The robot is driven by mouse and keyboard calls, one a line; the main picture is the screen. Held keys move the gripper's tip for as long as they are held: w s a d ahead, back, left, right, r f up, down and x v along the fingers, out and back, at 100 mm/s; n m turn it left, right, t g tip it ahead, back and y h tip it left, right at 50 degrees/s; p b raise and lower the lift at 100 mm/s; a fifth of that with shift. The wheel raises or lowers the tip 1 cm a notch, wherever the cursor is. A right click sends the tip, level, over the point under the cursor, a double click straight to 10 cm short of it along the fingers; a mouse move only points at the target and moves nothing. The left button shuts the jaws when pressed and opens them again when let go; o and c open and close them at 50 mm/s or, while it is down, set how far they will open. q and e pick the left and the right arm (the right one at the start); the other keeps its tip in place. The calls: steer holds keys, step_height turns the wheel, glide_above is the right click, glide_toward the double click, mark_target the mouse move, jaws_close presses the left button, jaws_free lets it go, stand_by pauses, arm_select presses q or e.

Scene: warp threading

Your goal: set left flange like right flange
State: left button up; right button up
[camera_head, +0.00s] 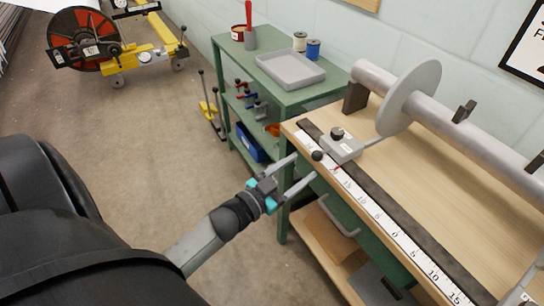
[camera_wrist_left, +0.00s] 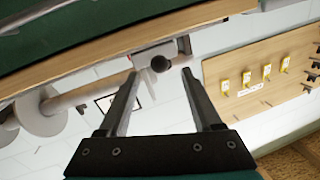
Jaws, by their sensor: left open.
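The left flange (camera_head: 408,98) is a large grey disc around the grey beam tube (camera_head: 440,110). A grey slide block (camera_head: 342,147) with a black top knob (camera_head: 336,133) sits on the dark rail (camera_head: 375,190), and a thin rod reaches from it towards the disc. A black ball knob (camera_head: 317,156) sticks out at its front. My left gripper (camera_head: 304,168) is open at the bench's front edge, its fingertips close to the ball knob. In the left wrist view the ball knob (camera_wrist_left: 160,64) shows between the open fingertips (camera_wrist_left: 160,76); contact cannot be told. The right flange cannot be made out.
A white number scale (camera_head: 380,215) runs along the bench front beside the rail. A green shelf unit (camera_head: 285,95) with a grey tray (camera_head: 290,69) stands left of the bench. A grey piece (camera_head: 525,285) at bottom right is cut off.

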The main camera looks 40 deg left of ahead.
arm_select(q)
steer(key=s+a+p, duration=0.1)
steer(key=s, duration=0.7)
steer(key=shift+a, duration=0.35)
arm_select(e)
steer(key=shift+s+a+r, duration=0.3)
steer(key=shift+s+a, duration=0.1)
steer(key=shift+s, duration=0.15)
steer(key=shift+s+a+r, duration=0.3)
steer(key=shift+s+a, duration=0.1)
steer(key=shift+s, duration=0.1)
arm_select(q)
steer(key=shift+s, duration=0.1)
arm_select(e)
steer(key=shift+w, duration=0.15)
